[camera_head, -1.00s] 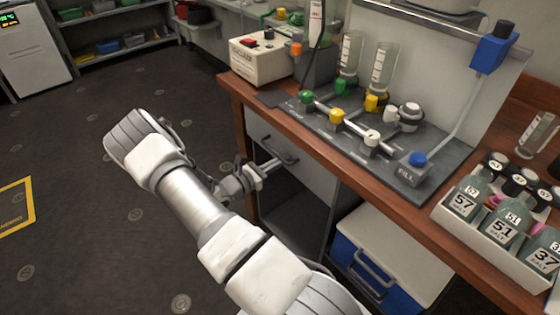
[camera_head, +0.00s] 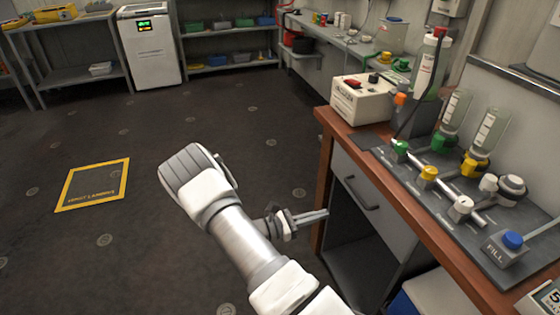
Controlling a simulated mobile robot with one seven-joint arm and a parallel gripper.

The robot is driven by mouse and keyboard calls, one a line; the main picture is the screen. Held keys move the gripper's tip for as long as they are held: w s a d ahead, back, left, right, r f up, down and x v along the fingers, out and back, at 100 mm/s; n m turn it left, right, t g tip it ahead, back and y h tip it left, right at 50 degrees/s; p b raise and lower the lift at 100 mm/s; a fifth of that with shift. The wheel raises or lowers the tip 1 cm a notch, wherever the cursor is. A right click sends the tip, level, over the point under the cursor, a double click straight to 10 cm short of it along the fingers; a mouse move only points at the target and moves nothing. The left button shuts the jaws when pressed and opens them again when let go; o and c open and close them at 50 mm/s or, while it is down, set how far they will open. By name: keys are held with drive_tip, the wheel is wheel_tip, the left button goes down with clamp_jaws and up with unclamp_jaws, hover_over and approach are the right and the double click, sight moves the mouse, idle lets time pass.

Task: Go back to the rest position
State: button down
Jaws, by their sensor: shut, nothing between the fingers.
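My gripper (camera_head: 322,215) is in front of the left end of the wooden workbench (camera_head: 410,220), below the level of its top. Its fingers point right and look closed together, with nothing held. In the picture the fingertips overlap the bench's left edge; I cannot tell how close they are to it. My white and grey arm comes up from the bottom of the picture and bends at a ribbed joint left of the gripper.
A valve panel (camera_head: 442,210) and a beige control box (camera_head: 361,101) stand on the bench. A drawer (camera_head: 372,207) is shut below. A yellow-edged floor square (camera_head: 94,184) lies at left. A white cabinet (camera_head: 149,52) and shelves stand at the back. The dark floor at left is clear.

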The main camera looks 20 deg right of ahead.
drive_tip(key=s+a+r+m+t+y, duration=0.2)
drive_tip(key=s+a+r+m+y, duration=0.4)
drive_tip(key=r, duration=0.4)
drive_tip(key=s+a+r+m+t+y, duration=0.2)
drive_tip(key=s+a+r+m+y, duration=0.4)
drive_tip(key=r, duration=0.4)
drive_tip(key=s+a+r+m+t+y, duration=0.2)
drive_tip(key=s+a+r+m+y, duration=0.4)
drive_tip(key=r, duration=0.5)
wheel_tip(320, 180, up, 16)
drive_tip(key=a+p, duration=0.1)
drive_tip(key=p, duration=1.4)
drive_tip(key=shift+s+a+f+n+t+p, duration=0.2)
drive_tip(key=shift+f+n+t+p, duration=0.1)
drive_tip(key=shift+p, duration=0.1)
drive_tip(key=shift+d, duration=0.15)
